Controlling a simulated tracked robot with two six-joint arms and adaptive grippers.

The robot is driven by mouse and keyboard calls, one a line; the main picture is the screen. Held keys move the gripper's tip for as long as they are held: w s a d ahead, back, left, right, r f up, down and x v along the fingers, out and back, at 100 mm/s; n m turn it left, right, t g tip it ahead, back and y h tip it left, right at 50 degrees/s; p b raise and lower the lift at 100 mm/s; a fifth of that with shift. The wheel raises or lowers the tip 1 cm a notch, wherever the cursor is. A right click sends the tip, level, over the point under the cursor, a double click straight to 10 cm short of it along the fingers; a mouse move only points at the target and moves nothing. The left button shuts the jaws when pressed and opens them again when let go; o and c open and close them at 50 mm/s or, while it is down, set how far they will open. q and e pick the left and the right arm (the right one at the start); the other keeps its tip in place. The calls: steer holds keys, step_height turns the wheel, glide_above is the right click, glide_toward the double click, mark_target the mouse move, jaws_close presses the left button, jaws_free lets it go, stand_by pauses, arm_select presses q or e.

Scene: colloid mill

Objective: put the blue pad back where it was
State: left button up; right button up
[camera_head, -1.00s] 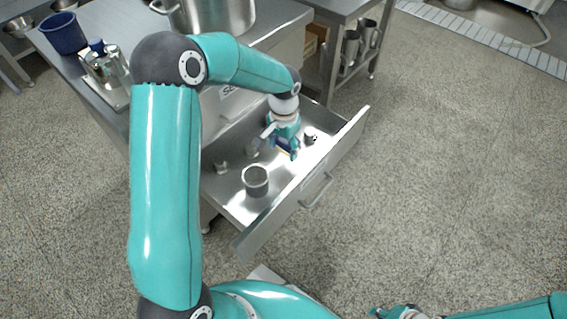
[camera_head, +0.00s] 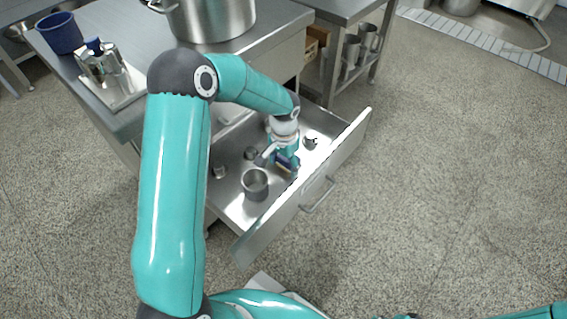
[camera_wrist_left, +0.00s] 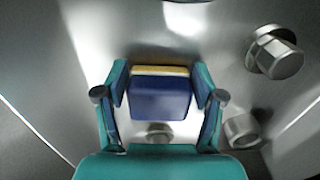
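The blue pad (camera_wrist_left: 160,98) has a tan-yellow edge and fills the space between my left gripper's fingers (camera_wrist_left: 161,80) in the left wrist view. Both fingers lie against its sides, so the gripper looks shut on it. In the head view, my left gripper (camera_head: 284,158) reaches down into the open drawer (camera_head: 232,206), and the pad (camera_head: 286,163) shows partly below it. Whether the pad touches the drawer floor is unclear. Only a sliver of my right arm's end (camera_head: 408,316) shows at the bottom edge; its fingers are not clear.
The drawer front (camera_head: 300,195) rises as a wall. A pot (camera_head: 210,18) and blue bucket (camera_head: 60,34) stand on the table.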

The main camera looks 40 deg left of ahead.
mark_target(284, 160)
arm_select(q)
steer(key=shift+o, duration=1)
steer(key=shift+r, duration=0.1)
step_height(284, 160, up, 11)
steer(key=p, duration=0.4)
steer(key=shift+w, duration=0.1)
steer(key=shift+r, duration=0.55)
